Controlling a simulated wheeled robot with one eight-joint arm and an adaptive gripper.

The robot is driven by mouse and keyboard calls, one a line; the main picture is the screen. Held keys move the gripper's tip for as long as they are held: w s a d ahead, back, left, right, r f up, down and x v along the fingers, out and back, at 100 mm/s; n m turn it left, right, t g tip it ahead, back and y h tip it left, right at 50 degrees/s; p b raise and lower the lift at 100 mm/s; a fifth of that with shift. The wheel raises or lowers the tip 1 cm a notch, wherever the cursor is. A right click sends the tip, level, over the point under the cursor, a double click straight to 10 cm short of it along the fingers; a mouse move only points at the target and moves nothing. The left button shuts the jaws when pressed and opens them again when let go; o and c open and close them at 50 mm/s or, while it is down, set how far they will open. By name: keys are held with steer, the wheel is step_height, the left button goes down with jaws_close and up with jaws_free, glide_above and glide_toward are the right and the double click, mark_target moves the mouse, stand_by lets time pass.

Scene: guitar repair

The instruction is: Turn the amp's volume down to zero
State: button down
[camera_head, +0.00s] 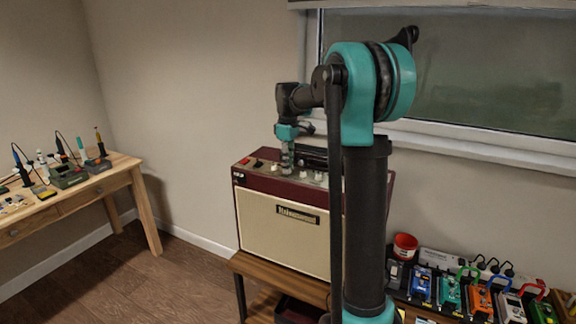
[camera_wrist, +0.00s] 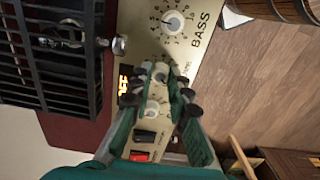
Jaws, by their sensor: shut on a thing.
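The amp (camera_head: 283,232) is dark red with a cream front and stands on a wooden bench. Its cream top panel (camera_wrist: 137,32) carries a row of silver knobs. My gripper (camera_head: 288,166) reaches down onto this panel from above. In the wrist view my gripper (camera_wrist: 160,78) is shut on a small knob (camera_wrist: 160,74), whose scale and label are mostly hidden by the fingers. The BASS knob (camera_wrist: 172,21) is beyond the fingertips. Another knob (camera_wrist: 152,108) shows between the fingers, nearer the switches. I cannot read the held knob's setting.
A black switch (camera_wrist: 145,137) and a red switch (camera_wrist: 138,155) sit at the panel's near end. A dark grille (camera_wrist: 50,60) lies beside the panel. A worktable (camera_head: 115,176) with tools stands left.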

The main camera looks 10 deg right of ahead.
steer(key=shift+n, duration=1.3)
steer(key=c, duration=1.4)
jaws_free()
steer(key=shift+c, duration=0.2)
step_height(320, 180, up, 12)
